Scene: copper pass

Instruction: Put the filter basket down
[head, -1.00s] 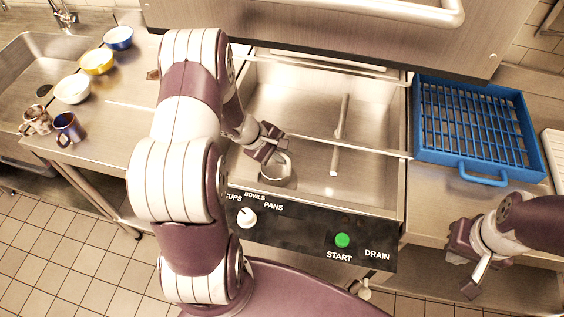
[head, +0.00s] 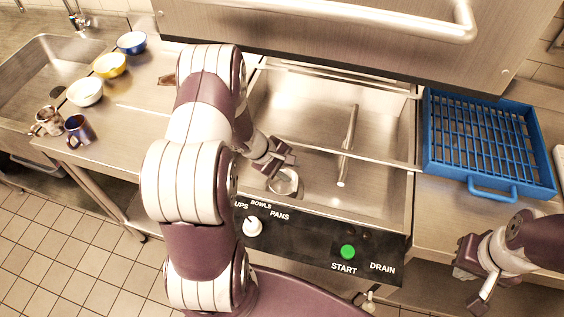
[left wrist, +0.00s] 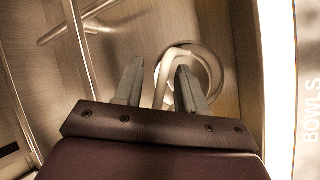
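The filter basket (head: 286,183), a small round metal cup, is low in the front left part of the steel wash basin (head: 313,130). In the left wrist view the basket (left wrist: 213,60) shows as a pale ring. My left gripper (head: 280,166) is right above the basket. In the left wrist view its two fingers (left wrist: 157,75) stand apart, with the ring's near side in the gap and the right finger overlapping the ring. No finger is seen clamped on it. The basket's underside is hidden. My right gripper (head: 476,285) is away at the right; its finger gap is unclear.
Rails (head: 350,155) cross the basin and a spray arm (head: 348,145) lies inside it. The raised hood (head: 340,45) is behind. A blue rack (head: 485,145) stands at the right. Bowls (head: 110,65) and mugs (head: 80,130) stand at the left. A control panel (head: 300,240) is in front.

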